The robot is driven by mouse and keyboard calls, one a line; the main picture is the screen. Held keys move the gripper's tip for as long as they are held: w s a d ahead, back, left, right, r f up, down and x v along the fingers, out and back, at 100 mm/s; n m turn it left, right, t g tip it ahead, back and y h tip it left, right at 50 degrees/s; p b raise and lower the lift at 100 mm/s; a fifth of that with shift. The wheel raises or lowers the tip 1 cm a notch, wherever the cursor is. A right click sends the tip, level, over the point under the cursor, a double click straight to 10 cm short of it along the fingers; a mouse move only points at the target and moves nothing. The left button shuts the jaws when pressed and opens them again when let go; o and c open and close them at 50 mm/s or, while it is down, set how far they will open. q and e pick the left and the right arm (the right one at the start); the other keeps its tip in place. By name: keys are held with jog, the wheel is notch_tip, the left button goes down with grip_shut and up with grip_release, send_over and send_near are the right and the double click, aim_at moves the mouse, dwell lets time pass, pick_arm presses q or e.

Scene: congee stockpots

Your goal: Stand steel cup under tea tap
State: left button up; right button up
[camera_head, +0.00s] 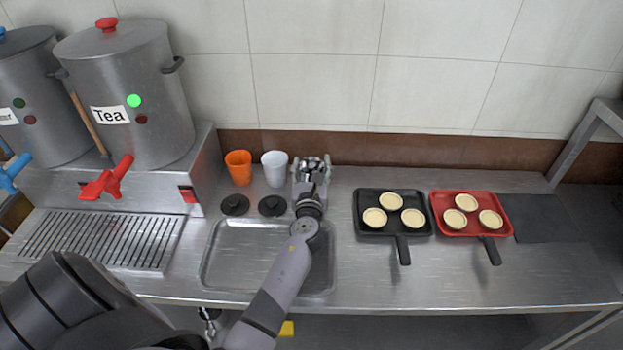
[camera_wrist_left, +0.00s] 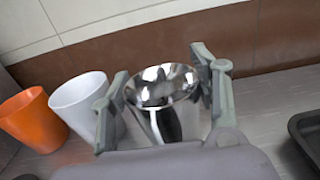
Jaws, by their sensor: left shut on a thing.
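My left gripper (camera_head: 311,163) is at the back of the counter, right of the white cup. It is shut on the steel cup (camera_wrist_left: 165,112), with one finger on each side. In the left wrist view the shiny cup looks upright and open at the top; I cannot tell whether its base touches the counter. The tea tap (camera_head: 107,181) is red, below the pot labelled Tea (camera_head: 140,75), far to the left of the cup. The slatted drip grate (camera_head: 105,240) lies below the tap, with nothing on it.
An orange cup (camera_head: 238,167) and a white cup (camera_head: 275,168) stand left of my gripper, behind two black lids (camera_head: 235,205). A sunken tray (camera_head: 215,265) lies in front. Black (camera_head: 370,228) and red (camera_head: 470,229) pans with pastry shells are to the right.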

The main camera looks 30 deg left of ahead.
pick_arm(q)
jog(key=c, duration=0.4)
notch_tip(320, 180, up, 20)
jog(key=p, duration=0.7)
jog(key=shift+f, duration=0.1)
